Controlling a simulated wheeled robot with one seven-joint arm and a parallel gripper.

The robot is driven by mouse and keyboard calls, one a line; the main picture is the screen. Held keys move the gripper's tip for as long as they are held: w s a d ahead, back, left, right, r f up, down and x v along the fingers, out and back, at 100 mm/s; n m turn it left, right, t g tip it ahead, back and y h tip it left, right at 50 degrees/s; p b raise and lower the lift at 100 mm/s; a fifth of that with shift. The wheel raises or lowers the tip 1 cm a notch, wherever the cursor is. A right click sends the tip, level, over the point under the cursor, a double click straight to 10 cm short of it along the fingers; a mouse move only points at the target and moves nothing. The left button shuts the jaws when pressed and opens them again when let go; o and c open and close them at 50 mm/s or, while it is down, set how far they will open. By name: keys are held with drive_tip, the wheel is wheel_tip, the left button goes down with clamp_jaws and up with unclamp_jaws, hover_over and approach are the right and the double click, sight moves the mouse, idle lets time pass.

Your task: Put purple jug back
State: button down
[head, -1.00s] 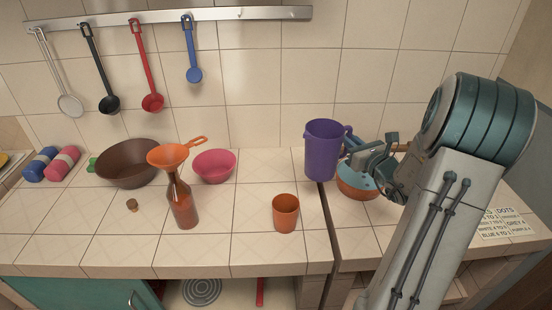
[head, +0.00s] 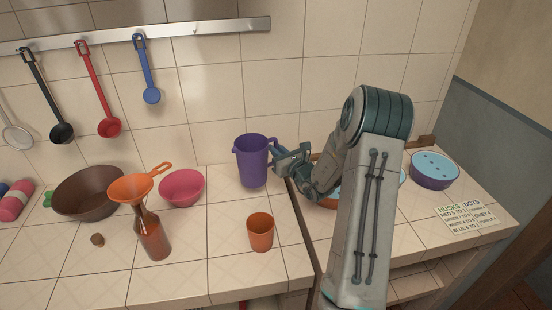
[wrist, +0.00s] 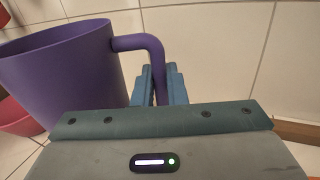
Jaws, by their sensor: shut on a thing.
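The purple jug (head: 253,162) is upright at the back of the tiled counter, right of the pink bowl. In the head view I cannot tell whether its base touches the tiles. My gripper (head: 280,152) comes from the right and is shut on the jug's handle. In the wrist view the jug (wrist: 68,72) fills the left side, and its handle (wrist: 158,68) drops between my two blue fingers (wrist: 160,88).
A pink bowl (head: 182,187), brown bowl (head: 88,193), bottle with orange funnel (head: 152,238) and orange cup (head: 261,233) stand left and in front. A blue-topped bowl (head: 434,170) and a sign (head: 468,218) are at right. Ladles hang from a wall rail (head: 200,30).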

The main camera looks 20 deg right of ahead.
drive_tip(key=shift+f+p, duration=0.5)
drive_tip(key=shift+f, duration=1.55)
drive_tip(key=shift+f, duration=0.2)
drive_tip(key=c, duration=1.5)
unclamp_jaws()
drive_tip(key=shift+o, duration=0.2)
drive_tip(key=shift+r, duration=0.1)
